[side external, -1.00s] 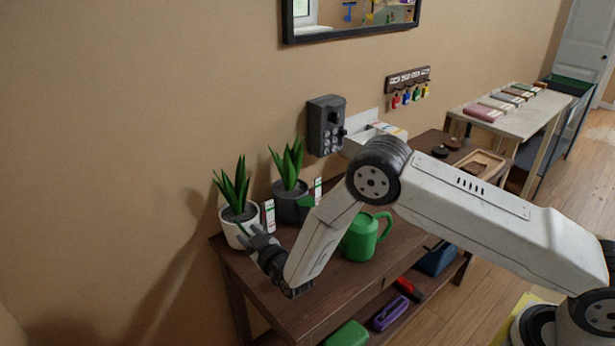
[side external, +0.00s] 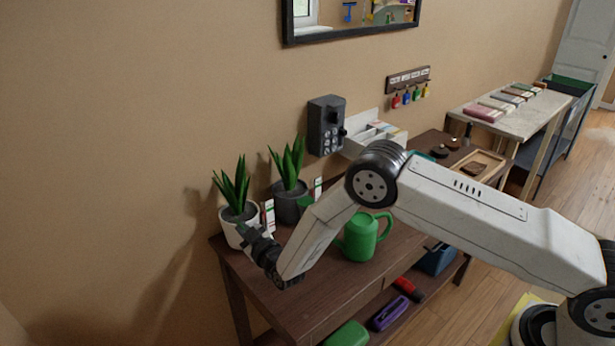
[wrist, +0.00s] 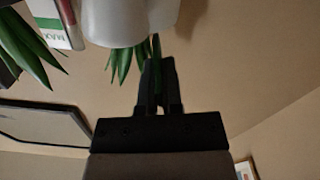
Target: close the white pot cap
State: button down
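The white pot (side external: 229,235) holds a spiky green plant (side external: 233,188) and stands at the left end of the dark wooden table. My gripper (side external: 252,236) is at the pot's right front side, very near it; I cannot tell if it touches. In the wrist view, the pot (wrist: 112,24) is at the top, upside down. A pale rounded part, cut off by the top edge, shows beside it; I cannot tell if this is the cap. My gripper's fingers (wrist: 157,66) point at the pot, tips together, with nothing visible between them.
A grey pot (side external: 289,205) with a plant stands right of the white pot. Plant labels (side external: 268,216) stand between them. The wall is close behind the pots. The table's front left (side external: 262,298) is clear.

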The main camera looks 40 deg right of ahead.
aim_at(256, 227)
jog(key=shift+d+m, duration=0.1)
jog(key=shift+m, duration=0.2)
jog(key=shift+d+r+m, duration=0.1)
jog(key=shift+d+m, duration=0.15)
jog(key=shift+m, duration=0.95)
jog(key=shift+d+f+m, duration=0.15)
jog(key=shift+d+m, duration=0.3)
jog(key=shift+m, duration=1.35)
jog(key=shift+d+f+m, duration=0.2)
jog(key=shift+d+m, duration=0.2)
jog(key=shift+m, duration=1.4)
jog(key=shift+d+f+m, duration=0.15)
jog(key=shift+d+m, duration=0.3)
jog(key=shift+m, duration=1.35)
jog(key=c, duration=0.8)
grip_release()
jog(key=shift+f+n, duration=0.1)
jog(key=shift+n, duration=0.2)
